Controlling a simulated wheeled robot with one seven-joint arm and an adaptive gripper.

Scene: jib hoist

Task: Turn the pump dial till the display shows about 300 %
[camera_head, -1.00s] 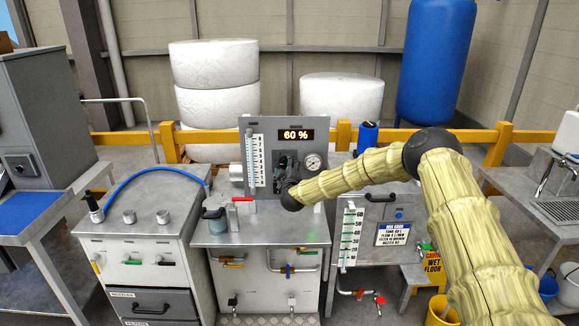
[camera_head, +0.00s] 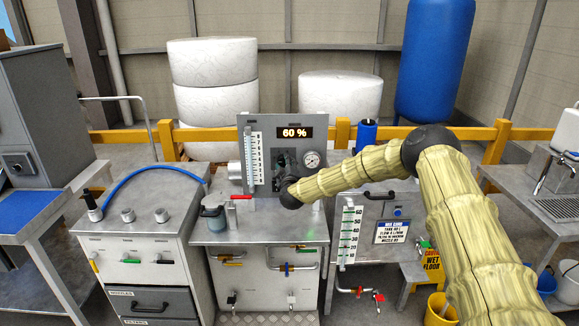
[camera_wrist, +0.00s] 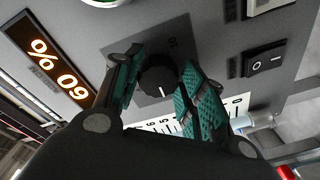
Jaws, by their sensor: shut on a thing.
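The display (camera_head: 295,133) on the grey upright panel reads 60 %. It also shows, turned nearly upside down, in the wrist view (camera_wrist: 48,62). The pump dial (camera_wrist: 157,76) is a black round knob with a white pointer mark, on a darker square plate. My gripper (camera_wrist: 158,84) has its two green-padded fingers on either side of the dial, shut on it. In the head view my gripper (camera_head: 283,172) is at the panel below the display, and my wrist hides most of the dial there.
A black rocker switch (camera_wrist: 264,61) is beside the dial. A round gauge (camera_head: 312,159) sits right of my gripper and a level scale (camera_head: 256,160) left of it. A red-handled valve (camera_head: 241,197) and a jar (camera_head: 213,218) stand on the bench below.

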